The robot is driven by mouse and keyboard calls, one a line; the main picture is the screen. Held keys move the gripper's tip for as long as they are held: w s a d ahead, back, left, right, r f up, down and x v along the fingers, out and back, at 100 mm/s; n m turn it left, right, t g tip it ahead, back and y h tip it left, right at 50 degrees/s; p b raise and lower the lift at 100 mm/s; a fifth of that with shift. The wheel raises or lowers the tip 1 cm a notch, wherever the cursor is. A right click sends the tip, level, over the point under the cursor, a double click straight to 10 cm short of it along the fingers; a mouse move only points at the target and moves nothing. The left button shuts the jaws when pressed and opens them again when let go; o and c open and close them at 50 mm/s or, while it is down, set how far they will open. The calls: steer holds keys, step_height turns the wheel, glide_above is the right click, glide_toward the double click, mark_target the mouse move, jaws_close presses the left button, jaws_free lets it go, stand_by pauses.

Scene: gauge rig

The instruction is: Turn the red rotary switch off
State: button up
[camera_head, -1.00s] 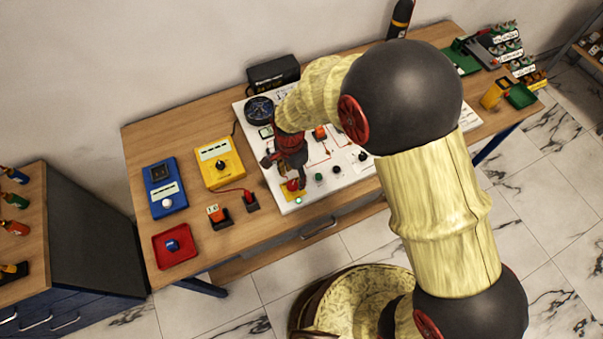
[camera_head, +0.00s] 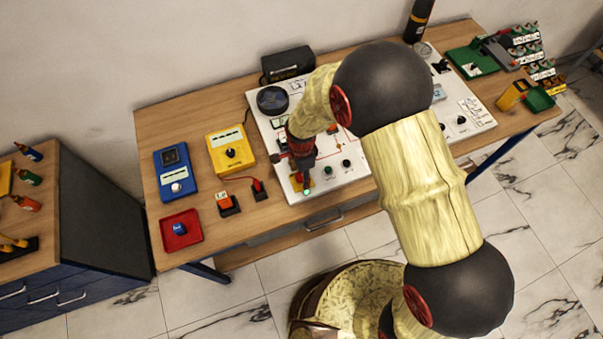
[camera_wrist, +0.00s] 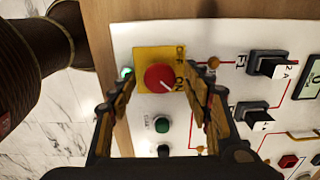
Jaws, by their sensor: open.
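The red rotary switch (camera_wrist: 159,79) sits on a yellow plate (camera_wrist: 148,54) marked OFF and ON in the wrist view. The white line on its knob points toward the ON side. A green lamp (camera_wrist: 126,73) is lit beside the plate, and its glow also shows in the head view (camera_head: 307,191). My gripper (camera_wrist: 158,92) is open, with one finger on each side of the red knob; I cannot tell whether either finger touches it. In the head view my gripper (camera_head: 304,180) is over the front left of the white panel (camera_head: 353,184) and hides most of the switch.
Green and black buttons (camera_wrist: 161,125) lie near the switch, and black rocker switches (camera_wrist: 268,64) stand to its right. Left of the panel are a yellow meter (camera_head: 231,151), a blue meter (camera_head: 175,173) and a red tray (camera_head: 166,236). A black cylinder (camera_head: 418,20) stands at the back.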

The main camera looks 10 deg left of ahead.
steer(key=shift+c, duration=1.4)
steer(key=c, duration=0.8)
steer(key=shift+c, duration=0.4)
